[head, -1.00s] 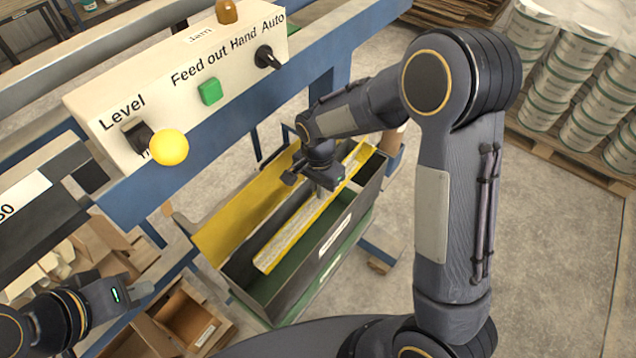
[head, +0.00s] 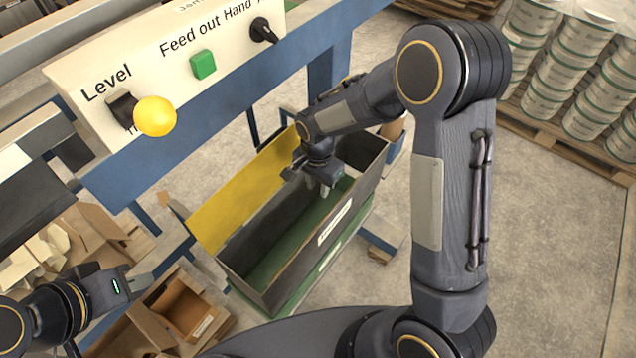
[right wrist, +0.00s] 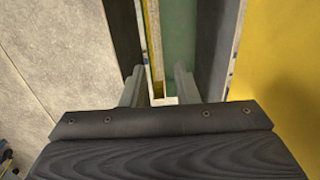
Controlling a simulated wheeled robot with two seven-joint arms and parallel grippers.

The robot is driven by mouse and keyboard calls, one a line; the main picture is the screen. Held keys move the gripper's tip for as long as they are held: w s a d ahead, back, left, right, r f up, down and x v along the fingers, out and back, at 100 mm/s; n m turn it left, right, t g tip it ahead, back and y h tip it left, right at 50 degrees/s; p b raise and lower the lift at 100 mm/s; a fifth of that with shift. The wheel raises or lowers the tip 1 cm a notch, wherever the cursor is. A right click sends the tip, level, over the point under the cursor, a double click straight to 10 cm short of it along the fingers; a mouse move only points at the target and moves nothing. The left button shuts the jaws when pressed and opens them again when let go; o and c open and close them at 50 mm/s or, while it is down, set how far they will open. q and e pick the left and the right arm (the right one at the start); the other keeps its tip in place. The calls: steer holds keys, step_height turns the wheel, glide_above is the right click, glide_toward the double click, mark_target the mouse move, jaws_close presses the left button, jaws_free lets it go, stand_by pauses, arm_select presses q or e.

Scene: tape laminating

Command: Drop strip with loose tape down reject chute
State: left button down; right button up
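The reject chute (head: 335,222) is a long dark open-topped box with a green inside and a raised yellow flap (head: 235,198). The strip (right wrist: 153,45), narrow and yellow-edged, lies lengthwise inside the box, along the wall away from the flap in the right wrist view. The strip is not visible in the head view. My right gripper (head: 326,190) is over the far part of the box. Its fingers (right wrist: 158,88) are apart in the right wrist view, with the strip below and between them. I cannot make out the loose tape. My left gripper (head: 142,279) is at lower left, away from the box.
A control panel (head: 165,65) with a yellow knob and green button stands on the blue frame (head: 200,140) left of the box. Cardboard boxes (head: 182,312) lie below the left arm. The floor at right is clear.

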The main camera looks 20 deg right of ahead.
step_height(320, 180, up, 8)
steer(key=shift+b, duration=0.35)
stand_by(0.4)
steer(key=shift+f, duration=0.1)
stand_by(0.4)
steer(key=s+d+r+n+t+y, duration=0.2)
steer(key=s+d+r+n+y, duration=0.15)
steer(key=s+d+r, duration=0.6)
steer(key=s+a+n+t, duration=0.2)
steer(key=s+n, duration=0.3)
steer(key=s, duration=0.7)
steer(key=shift+s+f+t, duration=0.2)
steer(key=shift+s+t, duration=0.05)
steer(key=shift+t, duration=0.55)
